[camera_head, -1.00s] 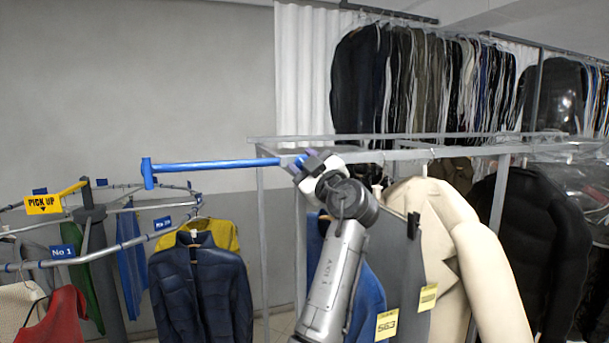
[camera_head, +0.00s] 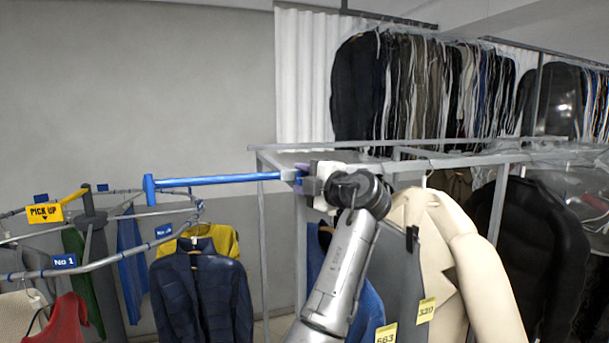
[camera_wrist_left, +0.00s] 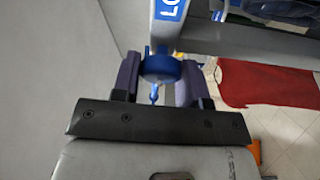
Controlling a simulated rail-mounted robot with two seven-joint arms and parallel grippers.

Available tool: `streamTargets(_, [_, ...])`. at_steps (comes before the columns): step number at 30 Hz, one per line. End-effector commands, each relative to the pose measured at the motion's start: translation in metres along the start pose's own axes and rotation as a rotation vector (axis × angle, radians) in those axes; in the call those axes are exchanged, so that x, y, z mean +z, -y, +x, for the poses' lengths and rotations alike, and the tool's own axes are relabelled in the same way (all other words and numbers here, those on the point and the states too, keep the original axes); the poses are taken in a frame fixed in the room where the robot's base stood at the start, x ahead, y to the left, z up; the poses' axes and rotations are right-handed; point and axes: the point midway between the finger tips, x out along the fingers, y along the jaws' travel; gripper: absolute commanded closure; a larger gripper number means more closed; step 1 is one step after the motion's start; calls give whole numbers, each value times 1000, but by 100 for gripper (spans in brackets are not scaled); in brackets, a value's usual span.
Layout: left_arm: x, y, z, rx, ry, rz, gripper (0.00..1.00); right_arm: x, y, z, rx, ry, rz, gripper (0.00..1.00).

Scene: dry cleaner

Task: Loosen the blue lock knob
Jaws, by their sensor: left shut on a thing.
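The blue lock knob (camera_wrist_left: 160,68) is a round disc on a grey metal post, seen in the left wrist view between my two dark fingers. My left gripper (camera_wrist_left: 158,80) is shut on it. In the head view my left gripper (camera_head: 303,180) is at the right end of a blue bar (camera_head: 220,180), beside the corner of the grey metal frame. The gripper hides most of the knob there. My right gripper is not in view.
A conveyor rail (camera_head: 115,257) with numbered signs and a yellow pick-up sign (camera_head: 45,213) runs at the left. A navy jacket (camera_head: 202,300) hangs from it. A cream coat (camera_head: 440,260) and a black jacket (camera_head: 533,265) hang close to the right of my arm.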

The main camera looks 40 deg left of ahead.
Motion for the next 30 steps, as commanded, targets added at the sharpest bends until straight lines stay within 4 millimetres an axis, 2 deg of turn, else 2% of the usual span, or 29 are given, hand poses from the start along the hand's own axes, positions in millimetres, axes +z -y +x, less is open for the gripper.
streamTargets(9, [0,-1,0,-32,0,-79,84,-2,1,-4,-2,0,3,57])
streamTargets(23, [0,-1,0,-36,0,-90,84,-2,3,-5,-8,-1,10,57])
streamTargets(24, [0,-1,0,-36,0,-90,59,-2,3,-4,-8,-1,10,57])
streamTargets(30, [0,0,0,-36,0,-89,40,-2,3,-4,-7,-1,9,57])
